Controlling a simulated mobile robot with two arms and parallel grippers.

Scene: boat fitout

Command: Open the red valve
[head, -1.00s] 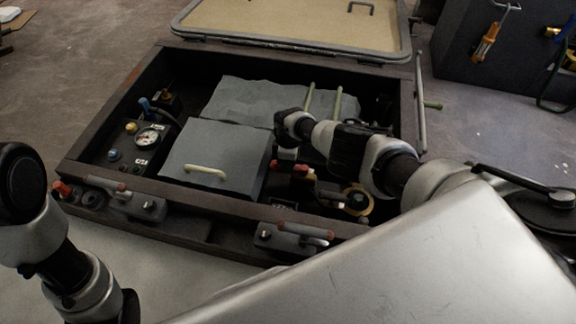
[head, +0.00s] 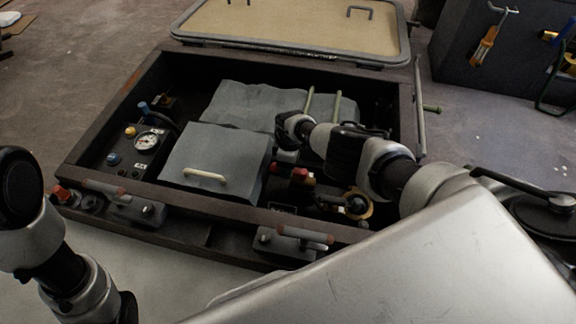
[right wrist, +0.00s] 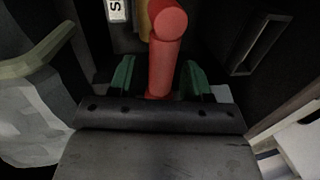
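The red valve handle (right wrist: 162,60) is a red bar with a rounded end in the right wrist view. It stands between the two green fingertips of my right gripper (right wrist: 158,82). The fingers are apart, with a gap visible at the left; firm contact is not visible. In the head view my right gripper (head: 286,154) reaches down into the open box, beside red parts (head: 303,174) near the grey lid's right edge. The valve body is mostly hidden by my gripper and arm. My left arm shows at the left edge, but its gripper is out of view.
A dark box frame (head: 100,125) surrounds the compartment, with a raised hatch (head: 290,25) behind. Inside are a grey cover with a pale handle (head: 204,174), a gauge (head: 147,141) and a yellow ring (head: 362,208). Latches (head: 300,236) line the front edge.

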